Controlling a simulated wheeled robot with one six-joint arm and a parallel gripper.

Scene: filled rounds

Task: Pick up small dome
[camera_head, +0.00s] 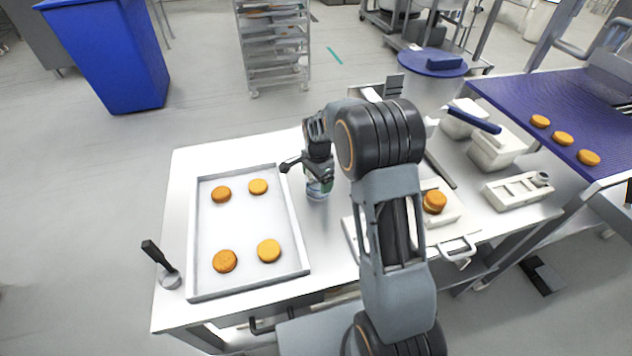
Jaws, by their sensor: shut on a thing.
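The small dome (318,192) looks clear with a bluish tint and is at the middle of the steel table, just right of the tray. My gripper (319,178) is above it, pointing down, and is shut on its top. The upper part of the dome is hidden by the gripper. I cannot tell whether its lower rim touches the table or is slightly above it.
A metal tray (242,286) with several orange-brown rounds lies to the left. A black-handled tool (160,264) stands at the left edge. A white fixture with a round (434,202) is right of my arm. White containers (497,150) and a blue conveyor (535,98) are farther right.

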